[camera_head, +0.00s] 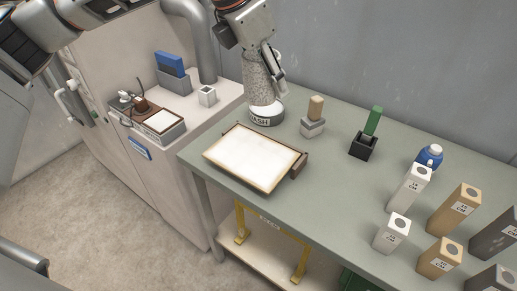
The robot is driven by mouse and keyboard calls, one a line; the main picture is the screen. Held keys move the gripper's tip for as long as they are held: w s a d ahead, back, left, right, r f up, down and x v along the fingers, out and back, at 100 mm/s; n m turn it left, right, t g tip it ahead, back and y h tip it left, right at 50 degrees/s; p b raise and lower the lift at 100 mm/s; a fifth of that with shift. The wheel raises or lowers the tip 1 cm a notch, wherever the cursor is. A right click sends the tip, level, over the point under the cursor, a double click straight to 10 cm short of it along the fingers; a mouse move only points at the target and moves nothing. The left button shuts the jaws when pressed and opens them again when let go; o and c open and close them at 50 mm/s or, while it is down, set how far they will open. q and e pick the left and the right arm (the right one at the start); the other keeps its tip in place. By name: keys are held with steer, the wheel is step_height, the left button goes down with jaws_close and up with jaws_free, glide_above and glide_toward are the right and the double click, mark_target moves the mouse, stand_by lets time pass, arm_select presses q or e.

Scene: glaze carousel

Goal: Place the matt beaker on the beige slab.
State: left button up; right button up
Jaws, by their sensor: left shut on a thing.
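My left gripper (270,62) comes down from the top and is shut on a tall speckled grey beaker (258,84), which I take to be the matt beaker. The beaker is upright, and its lower end meets a round white container (266,118) marked WASH; I cannot tell whether it is inside, touching or just above it. A pale beige slab (253,157) with a wooden rim lies on the green-grey table in front of the container, with nothing on it. My right gripper is not in view.
Right of the beaker stand a sponge-like block on a grey holder (313,118), a green item in a black holder (371,124) and a blue bottle (430,157). Several labelled test blocks (409,187) crowd the table's right side. A cabinet (160,178) with a small device stands left.

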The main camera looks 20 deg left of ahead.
arm_select(q)
glide_toward(272, 153)
steer(key=x, duration=0.5)
steer(key=shift+w+d+b, duration=0.1)
steer(key=shift+b, duration=0.3)
steer(key=o, duration=1.3)
steer(key=shift+f, duration=0.1)
steer(key=shift+o, duration=0.2)
steer(key=shift+r, duration=0.45)
steer(key=v, duration=1.1)
steer(key=shift+r, duration=0.2)
steer(key=shift+s+a, duration=0.2)
steer(key=shift+a, duration=0.1)
